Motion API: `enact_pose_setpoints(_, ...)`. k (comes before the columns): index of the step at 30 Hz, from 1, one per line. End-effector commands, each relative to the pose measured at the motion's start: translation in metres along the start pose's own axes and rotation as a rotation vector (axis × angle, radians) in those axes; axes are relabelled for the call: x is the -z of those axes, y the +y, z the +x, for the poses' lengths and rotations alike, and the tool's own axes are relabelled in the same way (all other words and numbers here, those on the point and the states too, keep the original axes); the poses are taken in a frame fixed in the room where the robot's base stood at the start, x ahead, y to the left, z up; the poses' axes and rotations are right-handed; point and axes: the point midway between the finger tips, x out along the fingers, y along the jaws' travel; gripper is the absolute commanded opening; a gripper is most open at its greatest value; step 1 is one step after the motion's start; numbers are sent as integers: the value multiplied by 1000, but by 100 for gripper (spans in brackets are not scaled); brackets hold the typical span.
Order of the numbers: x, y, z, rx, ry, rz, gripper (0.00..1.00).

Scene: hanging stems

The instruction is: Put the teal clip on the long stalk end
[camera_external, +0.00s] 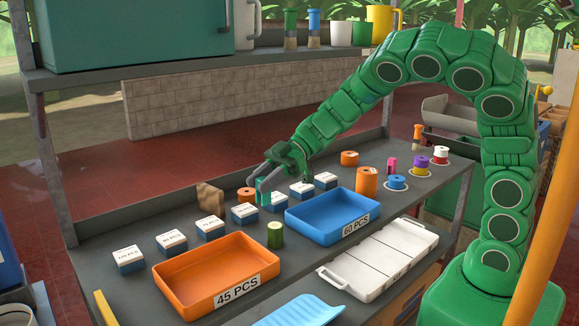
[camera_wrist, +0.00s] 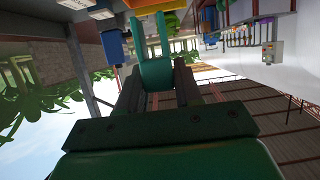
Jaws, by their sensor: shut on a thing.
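My gripper (camera_external: 271,176) is shut on the teal clip (camera_external: 264,193) above the grey table, near the row of small labelled boxes. In the wrist view the teal clip (camera_wrist: 156,72) sits between the two dark fingers of my gripper (camera_wrist: 158,82). Its two prongs point away from the gripper, apart from each other, with nothing seen between them. I cannot make out the long stalk end in either view.
Several white-and-blue labelled boxes (camera_external: 171,242) line the table. An orange tray (camera_external: 213,257), a blue tray (camera_external: 331,213) and a white lidded case (camera_external: 385,262) lie in front. A green cylinder (camera_external: 275,235) stands between the trays. A shelf (camera_external: 190,71) runs behind.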

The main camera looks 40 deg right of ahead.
Motion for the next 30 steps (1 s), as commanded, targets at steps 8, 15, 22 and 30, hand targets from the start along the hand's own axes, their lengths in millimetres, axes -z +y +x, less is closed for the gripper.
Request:
enact_pose_setpoints(8,-12,5,-33,-19,5,14,5)
enact_pose_setpoints(15,-34,5,-27,-20,5,21,5)
enact_pose_setpoints(22,-54,5,-19,-20,4,20,5)
enact_pose_setpoints(30,-68,5,-13,-21,5,19,5)
